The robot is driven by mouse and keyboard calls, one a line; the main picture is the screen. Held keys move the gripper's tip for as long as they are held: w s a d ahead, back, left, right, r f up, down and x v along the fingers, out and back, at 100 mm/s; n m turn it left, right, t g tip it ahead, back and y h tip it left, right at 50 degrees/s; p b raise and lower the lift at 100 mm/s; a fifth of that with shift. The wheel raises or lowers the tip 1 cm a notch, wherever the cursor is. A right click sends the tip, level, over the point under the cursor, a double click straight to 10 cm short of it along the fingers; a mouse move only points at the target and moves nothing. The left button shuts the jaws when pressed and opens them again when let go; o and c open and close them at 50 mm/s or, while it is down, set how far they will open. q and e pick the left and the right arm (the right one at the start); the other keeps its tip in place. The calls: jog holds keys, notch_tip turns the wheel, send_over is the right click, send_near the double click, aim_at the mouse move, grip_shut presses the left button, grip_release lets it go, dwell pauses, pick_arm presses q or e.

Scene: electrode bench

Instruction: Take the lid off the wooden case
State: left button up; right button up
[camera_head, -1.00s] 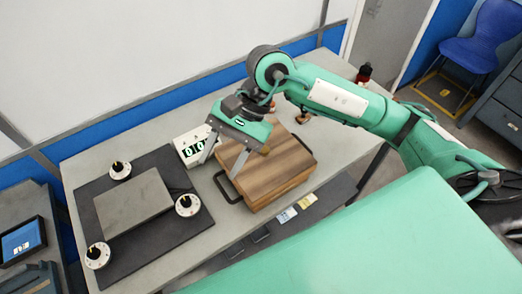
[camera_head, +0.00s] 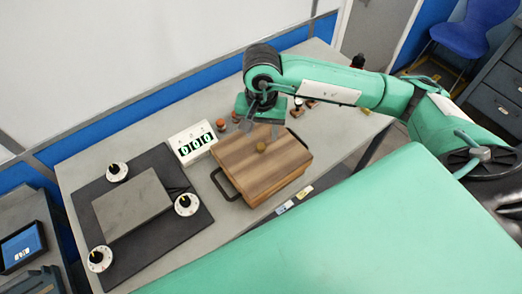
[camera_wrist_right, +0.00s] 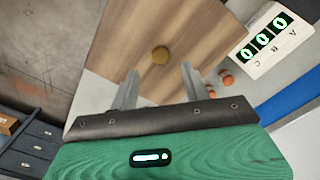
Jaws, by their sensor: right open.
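The wooden case (camera_head: 270,184) stands on the grey bench with its lid (camera_head: 240,158) on. The lid has a striped wood top and a small round brass knob (camera_head: 261,147). A dark handle (camera_head: 222,184) shows on the case's left side. My right gripper (camera_head: 262,132) is above the far edge of the lid, open and empty. In the right wrist view, its two fingers (camera_wrist_right: 160,90) point toward the lid (camera_wrist_right: 150,30), and the knob (camera_wrist_right: 160,53) lies beyond the fingertips, between their lines. The left gripper is out of view.
A white display box (camera_head: 192,143) stands behind the case to the left. A dark board (camera_head: 150,235) with a grey plate (camera_head: 132,205) and white dials (camera_head: 186,205) lies at left. Small jars (camera_head: 221,125) stand behind the case. Small cards (camera_head: 285,207) lie near its front edge.

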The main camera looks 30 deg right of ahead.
aim_at(261, 146)
jog(key=shift+f, duration=0.45)
jog(key=shift+s+f+p, duration=0.1)
jog(key=shift+f+p, duration=0.45)
jog(key=shift+p, duration=0.1)
notch_tip(261, 146, down, 3)
jog(key=shift+a+p, duration=0.1)
jog(key=shift+p, duration=0.7)
jog(key=shift+f, duration=0.55)
grip_shut()
jog(key=shift+r, duration=0.1)
jog(key=shift+r, duration=0.45)
notch_tip(261, 146, up, 19)
jog(key=b, duration=0.4)
jog(key=shift+b, duration=0.3)
